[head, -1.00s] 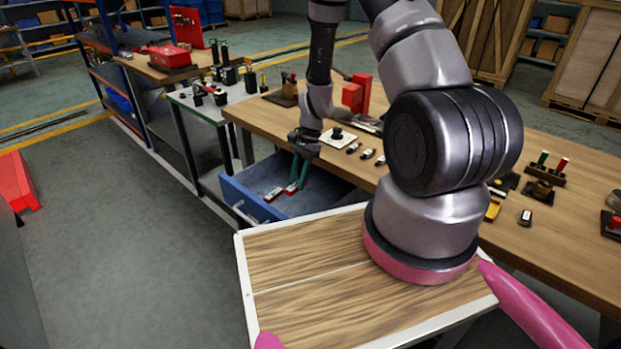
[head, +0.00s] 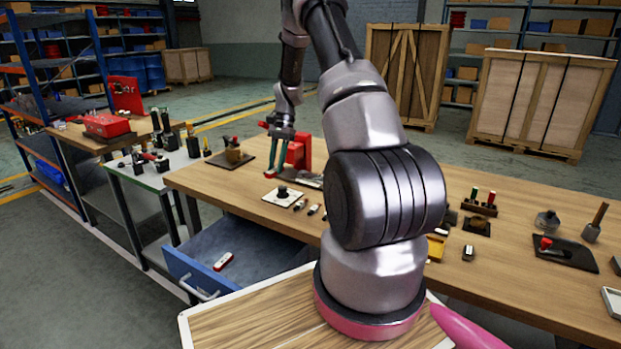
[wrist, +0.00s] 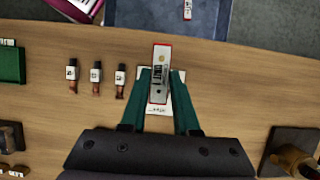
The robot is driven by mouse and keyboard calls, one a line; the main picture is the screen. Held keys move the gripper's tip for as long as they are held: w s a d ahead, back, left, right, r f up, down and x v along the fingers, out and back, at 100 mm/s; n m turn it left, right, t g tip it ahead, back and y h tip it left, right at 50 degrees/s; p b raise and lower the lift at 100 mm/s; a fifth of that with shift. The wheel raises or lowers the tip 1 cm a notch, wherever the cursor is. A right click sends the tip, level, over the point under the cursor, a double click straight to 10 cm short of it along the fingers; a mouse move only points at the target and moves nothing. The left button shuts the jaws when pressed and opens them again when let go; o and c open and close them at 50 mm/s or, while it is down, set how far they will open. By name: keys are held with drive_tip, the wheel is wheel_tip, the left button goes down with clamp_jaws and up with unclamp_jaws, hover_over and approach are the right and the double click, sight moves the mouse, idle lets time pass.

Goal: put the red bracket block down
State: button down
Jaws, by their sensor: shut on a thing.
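My gripper (head: 272,168) is shut on the red bracket block (wrist: 160,72). The block has red edges and a pale labelled face in the wrist view. It sits between the green fingers (wrist: 160,86). In the head view the red bracket block (head: 270,177) shows as a small red piece at the fingertips, above the wooden bench (head: 395,205). In the wrist view it covers part of a white plate (wrist: 180,100) on the bench. I cannot tell its exact height. A similar red and white block (head: 223,261) lies in the open blue drawer (head: 255,262).
A red upright fixture (head: 300,152) stands close behind my gripper. The white plate with a black knob (head: 283,194) and several small labelled pieces (wrist: 95,75) lie nearby. In the wrist view, bare wood shows right of the block.

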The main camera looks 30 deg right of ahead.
drive_tip(key=w+d+r+m+t, duration=0.4)
drive_tip(key=d+m, duration=0.5)
drive_tip(key=m, duration=0.1)
wheel_tip(320, 180, up, 5)
drive_tip(key=m+t+h, duration=0.2)
drive_tip(key=m, duration=0.6)
hover_over(309, 176)
drive_tip(key=s, duration=0.1)
drive_tip(key=f, duration=1.1)
drive_tip(key=d+f, duration=0.1)
drive_tip(key=f, duration=0.5)
drive_tip(key=shift+s+f, duration=0.2)
drive_tip(key=shift+f, duration=0.05)
drive_tip(key=c, duration=0.7)
unclamp_jaws()
drive_tip(key=shift+f, duration=0.15)
drive_tip(key=shift+o, duration=0.2)
